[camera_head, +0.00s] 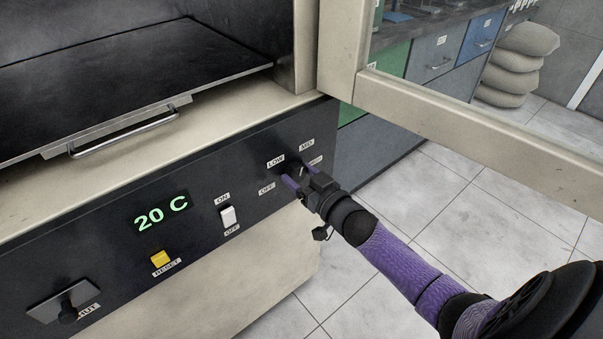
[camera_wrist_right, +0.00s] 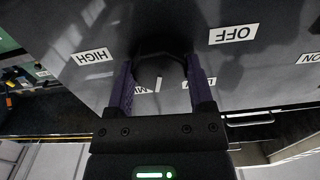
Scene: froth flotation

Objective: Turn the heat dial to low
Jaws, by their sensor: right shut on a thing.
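The heat dial is a dark round knob on the black front panel, ringed by LOW, MED, OFF and HIGH labels. It shows in the right wrist view (camera_wrist_right: 158,68), where its white mark points toward the gap between the MED and LOW labels, both partly hidden by the gripper. My right gripper (camera_head: 299,174) is shut on the dial, with a purple finger on either side. In the head view the gripper mostly hides the dial, and the LOW label (camera_head: 276,160) shows just above. My left gripper is not in view.
On the same panel are a green display (camera_head: 162,213) reading 20 C, a white ON/OFF switch (camera_head: 228,215), a yellow RESET button (camera_head: 160,259) and a black lever (camera_head: 67,310). An open door frame (camera_head: 470,135) extends right above my right arm. Tiled floor lies below.

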